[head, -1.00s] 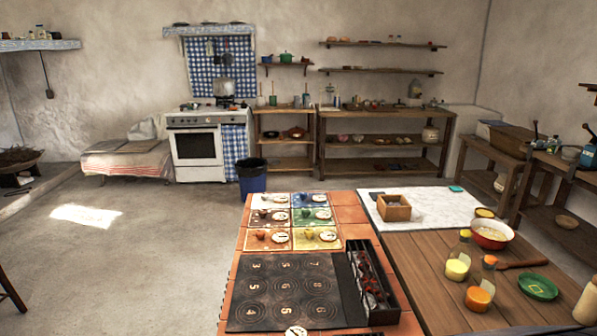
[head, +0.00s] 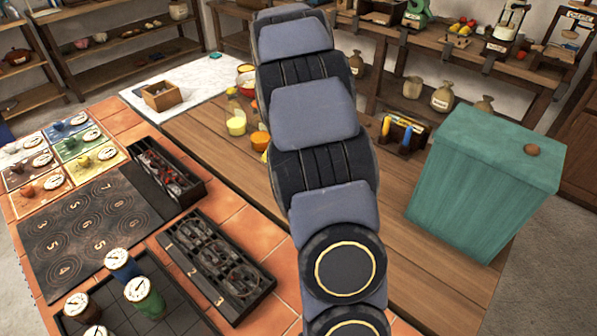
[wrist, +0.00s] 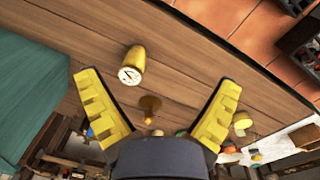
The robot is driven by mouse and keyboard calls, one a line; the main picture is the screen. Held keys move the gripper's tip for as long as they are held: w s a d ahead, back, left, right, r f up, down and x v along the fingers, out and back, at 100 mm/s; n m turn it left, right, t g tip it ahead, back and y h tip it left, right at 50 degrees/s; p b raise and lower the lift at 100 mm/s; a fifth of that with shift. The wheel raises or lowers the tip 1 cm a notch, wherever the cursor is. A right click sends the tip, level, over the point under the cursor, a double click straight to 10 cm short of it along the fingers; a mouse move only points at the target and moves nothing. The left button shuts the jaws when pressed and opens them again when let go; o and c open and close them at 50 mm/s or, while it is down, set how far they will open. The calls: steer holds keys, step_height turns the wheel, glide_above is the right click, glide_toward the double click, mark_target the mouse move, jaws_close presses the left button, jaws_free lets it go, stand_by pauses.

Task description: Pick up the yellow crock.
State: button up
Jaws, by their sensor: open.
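The yellow crock (wrist: 138,60) shows in the wrist view on the wooden tabletop, a rounded yellow body with a white, dial-marked end. It lies left of the middle between my finger tips, nearer the left finger, and is apart from both. My gripper (wrist: 158,80) is open and empty, with yellow ridged fingers spread wide. In the head view my arm crosses the middle of the picture and hides part of the table; I cannot make out the crock or the gripper there.
A teal box (head: 470,190) stands on the right of the table. Black trays (head: 215,262), a numbered board (head: 85,230) and several coloured crocks, one of them blue (head: 122,266), are on the left. Bottles (head: 236,124) stand behind my arm. Bare planks (head: 400,250) lie right of it.

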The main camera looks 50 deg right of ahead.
steer(key=d+f+m, duration=0.1)
steer(key=d+f, duration=0.2)
steer(key=d, duration=0.1)
steer(key=s+d+f+m, duration=0.1)
steer(key=d+f, duration=0.1)
steer(key=d, duration=0.2)
steer(key=d+f+m, duration=0.2)
steer(key=d+f, duration=0.1)
steer(key=d, duration=0.1)
steer(key=shift+s+f+t, duration=0.3)
steer(key=shift+s+f, duration=0.05)
steer(key=shift+s, duration=0.05)
steer(key=shift+d+f, duration=0.1)
steer(key=shift+f, duration=0.25)
step_height(320, 180, down, 7)
steer(key=shift+w+d+f, duration=0.1)
steer(key=shift+d, duration=0.05)
steer(key=c, duration=1.1)
